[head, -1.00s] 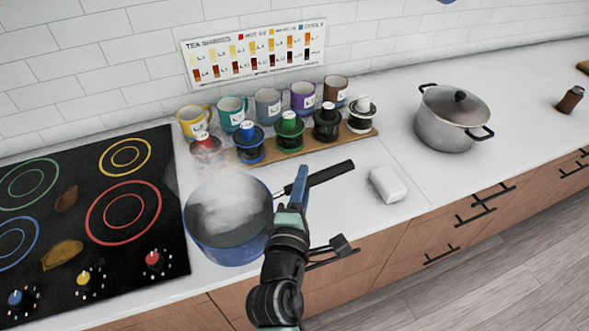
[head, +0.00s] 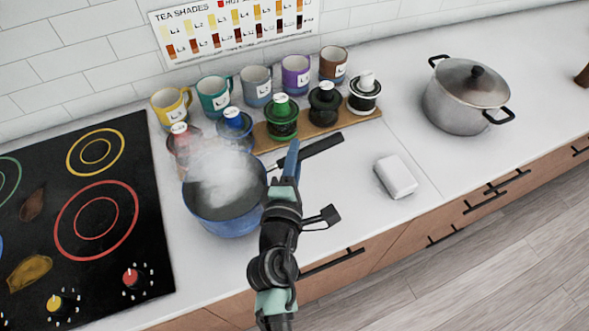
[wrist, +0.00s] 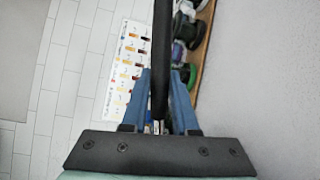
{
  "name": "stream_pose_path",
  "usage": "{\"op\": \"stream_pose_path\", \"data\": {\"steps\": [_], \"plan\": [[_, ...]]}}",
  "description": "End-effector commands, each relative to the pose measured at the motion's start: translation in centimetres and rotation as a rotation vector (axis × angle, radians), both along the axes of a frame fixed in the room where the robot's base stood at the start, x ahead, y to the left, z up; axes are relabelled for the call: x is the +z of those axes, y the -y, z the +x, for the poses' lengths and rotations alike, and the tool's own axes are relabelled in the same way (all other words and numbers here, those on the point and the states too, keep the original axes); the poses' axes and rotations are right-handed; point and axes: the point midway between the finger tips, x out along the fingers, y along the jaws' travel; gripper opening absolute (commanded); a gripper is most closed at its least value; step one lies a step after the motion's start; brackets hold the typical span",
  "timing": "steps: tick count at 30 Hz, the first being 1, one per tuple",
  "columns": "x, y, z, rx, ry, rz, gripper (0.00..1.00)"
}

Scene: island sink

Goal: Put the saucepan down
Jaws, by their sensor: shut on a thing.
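The blue saucepan (head: 224,222) is upright at the right side of the stove, over the white counter, with steam rising from it. Its black handle (head: 322,144) points right and slightly back. My gripper (head: 290,160) is shut on the handle. In the wrist view, the two blue fingers of my gripper (wrist: 159,100) close around the dark handle (wrist: 161,50). I cannot tell whether the pan's base touches the counter. The pan's body is out of the wrist view.
A black stove (head: 95,225) lies left. Several mugs (head: 257,85) and a wooden board (head: 345,124) with small brewers stand behind the pan. A white block (head: 396,177) and a lidded pot (head: 462,105) are to the right. Clear counter lies between the handle and the block.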

Motion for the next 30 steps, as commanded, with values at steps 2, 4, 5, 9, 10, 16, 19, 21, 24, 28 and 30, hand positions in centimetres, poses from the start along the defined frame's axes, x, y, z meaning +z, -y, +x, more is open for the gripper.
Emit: {"op": "stream_pose_path", "data": {"steps": [2, 4, 5, 9, 10, 16, 19, 21, 24, 28, 30], "plan": [[-0.8, 0.0, 0.1, 0.001, 0.005, 0.003, 0.0], [-1.9, 0.0, 0.1, 0.001, 0.005, 0.003, 0.0], [-2.4, -0.1, 0.1, 0.001, 0.005, 0.003, 0.0], [-3.5, -0.1, 0.1, 0.003, 0.007, 0.004, 0.0], [-3.6, -0.1, 0.1, 0.002, 0.007, 0.004, 0.0], [-3.5, -0.1, 0.1, 0.002, 0.007, 0.004, 0.0], [-3.8, 0.0, 0.0, 0.001, 0.0, 0.0, 0.44], [-3.7, 0.0, 0.0, 0.001, 0.0, 0.0, 0.56], [-3.7, 0.0, 0.0, 0.001, 0.001, 0.001, 0.57], [-3.7, 0.0, 0.0, 0.001, 0.001, 0.001, 0.57], [-3.7, -0.1, 0.0, 0.001, 0.001, 0.001, 0.57]]}}
